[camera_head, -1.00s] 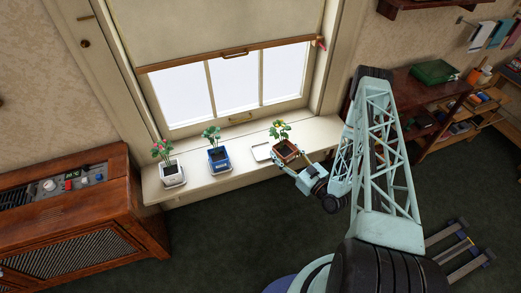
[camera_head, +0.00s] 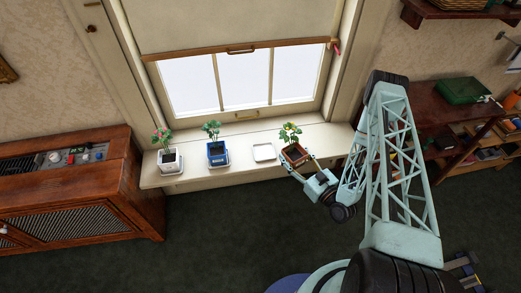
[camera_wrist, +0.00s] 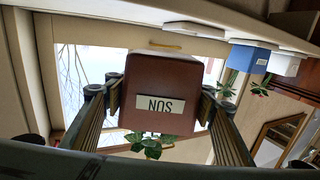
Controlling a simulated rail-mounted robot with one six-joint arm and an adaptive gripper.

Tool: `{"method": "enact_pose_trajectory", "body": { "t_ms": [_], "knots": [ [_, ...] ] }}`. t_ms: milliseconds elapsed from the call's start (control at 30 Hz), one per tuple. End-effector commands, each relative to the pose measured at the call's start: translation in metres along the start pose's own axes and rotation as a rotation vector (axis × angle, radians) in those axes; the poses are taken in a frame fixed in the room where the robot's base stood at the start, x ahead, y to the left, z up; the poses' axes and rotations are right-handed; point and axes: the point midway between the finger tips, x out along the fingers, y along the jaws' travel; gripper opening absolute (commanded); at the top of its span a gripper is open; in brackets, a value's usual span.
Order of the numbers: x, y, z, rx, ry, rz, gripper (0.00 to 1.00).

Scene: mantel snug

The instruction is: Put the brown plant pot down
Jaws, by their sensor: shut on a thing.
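The brown plant pot (camera_head: 294,154) holds a plant with green leaves and yellow blooms. It is at the right part of the window sill (camera_head: 335,138), to the right of an empty white saucer (camera_head: 264,152). My gripper (camera_head: 296,160) is shut on the pot from the front right. In the wrist view, which is upside down, the pot (camera_wrist: 160,78) sits between both fingers, with a "SUN" label facing me.
A blue pot (camera_head: 217,151) and a white pot (camera_head: 169,161), each with a plant, stand on the sill further left. A wooden cabinet (camera_head: 85,190) stands at the left. A shelf unit (camera_head: 450,125) is at the right. The sill's right end looks clear.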

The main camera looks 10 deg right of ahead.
Motion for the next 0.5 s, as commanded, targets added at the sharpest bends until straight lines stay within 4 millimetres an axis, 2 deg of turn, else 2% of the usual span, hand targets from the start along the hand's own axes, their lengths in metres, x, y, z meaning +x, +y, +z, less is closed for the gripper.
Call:
{"method": "enact_pose_trajectory", "body": {
  "t_ms": [500],
  "knots": [
    [0.0012,-0.0062,-0.0007,-0.001,0.0,-0.006,0.34]
  ]
}}
